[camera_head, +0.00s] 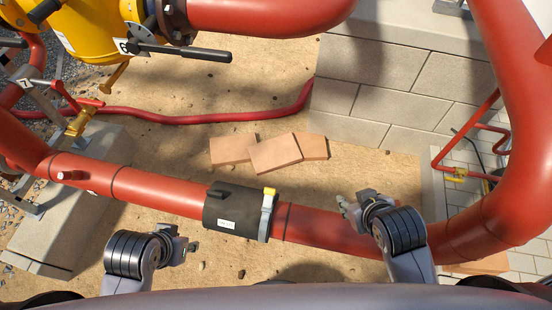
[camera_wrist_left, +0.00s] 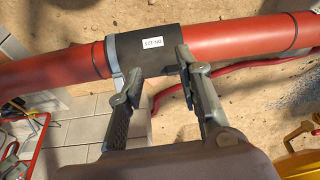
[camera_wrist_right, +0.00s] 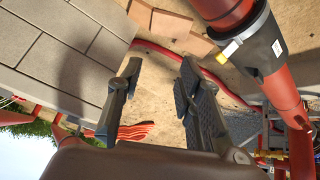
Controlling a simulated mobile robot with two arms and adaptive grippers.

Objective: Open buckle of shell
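A black shell (camera_head: 230,210) with a white label wraps the red pipe in the middle of the head view. A grey buckle (camera_head: 266,214) with a yellow end stands on its right edge. The right wrist view shows the shell (camera_wrist_right: 260,50) and the yellow buckle end (camera_wrist_right: 229,49) at upper right. My left gripper (camera_head: 186,246) is open and empty, at lower left of the shell. In the left wrist view its open fingers (camera_wrist_left: 157,72) point toward the shell (camera_wrist_left: 150,48). My right gripper (camera_head: 350,204) is open and empty, right of the buckle and apart from it.
The red pipe (camera_head: 155,190) runs across in front of me and bends up at right (camera_head: 510,150). Loose bricks (camera_head: 274,153) lie on sandy ground behind it. A yellow valve body (camera_head: 92,30) is at upper left. A block wall (camera_head: 410,85) stands behind right.

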